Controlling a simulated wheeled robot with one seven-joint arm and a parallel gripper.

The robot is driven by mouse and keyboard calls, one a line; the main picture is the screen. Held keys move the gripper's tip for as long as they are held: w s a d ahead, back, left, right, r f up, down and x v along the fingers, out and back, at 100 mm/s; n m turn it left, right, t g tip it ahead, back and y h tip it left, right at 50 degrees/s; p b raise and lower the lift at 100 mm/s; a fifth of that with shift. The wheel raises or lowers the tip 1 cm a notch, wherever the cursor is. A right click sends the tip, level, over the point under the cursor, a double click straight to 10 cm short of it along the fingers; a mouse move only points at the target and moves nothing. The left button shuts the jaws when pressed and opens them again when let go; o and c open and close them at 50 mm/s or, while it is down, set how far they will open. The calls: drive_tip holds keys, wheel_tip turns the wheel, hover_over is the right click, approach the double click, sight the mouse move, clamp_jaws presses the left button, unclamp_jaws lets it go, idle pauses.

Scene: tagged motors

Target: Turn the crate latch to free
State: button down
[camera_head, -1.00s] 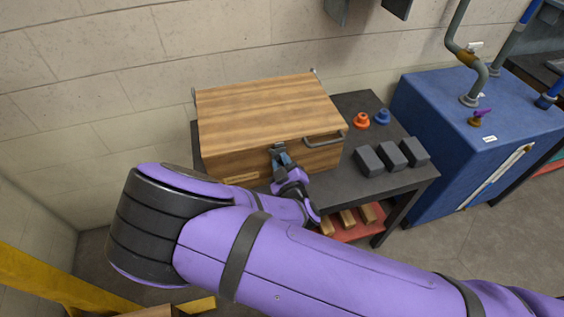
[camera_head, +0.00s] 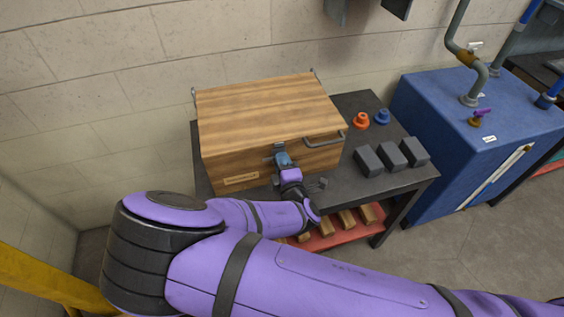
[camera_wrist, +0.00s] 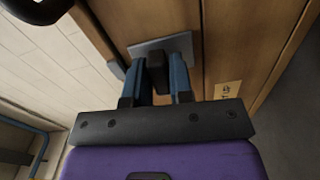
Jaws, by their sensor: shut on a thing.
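The wooden crate (camera_head: 265,112) stands on a dark table with its lid down. The latch shows in the wrist view as a dark tab (camera_wrist: 157,72) on a grey plate (camera_wrist: 178,44) on the crate's front. My gripper (camera_head: 283,160) is at the middle of the crate's front. In the wrist view my gripper (camera_wrist: 160,78) has its two blue fingers on either side of the dark tab, shut on it. The fingers hide much of the latch, and its exact angle is hard to tell.
A grey bar handle (camera_head: 325,140) sits to the right on the crate. Dark blocks (camera_head: 391,155), an orange knob (camera_head: 361,120) and a blue knob (camera_head: 382,117) are on the table (camera_head: 352,188). A blue cabinet (camera_head: 425,110) stands at the right.

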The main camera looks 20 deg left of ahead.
drive_tip(key=shift+n, duration=0.7)
drive_tip(key=c, duration=1.1)
unclamp_jaws()
drive_tip(key=shift+s, duration=0.1)
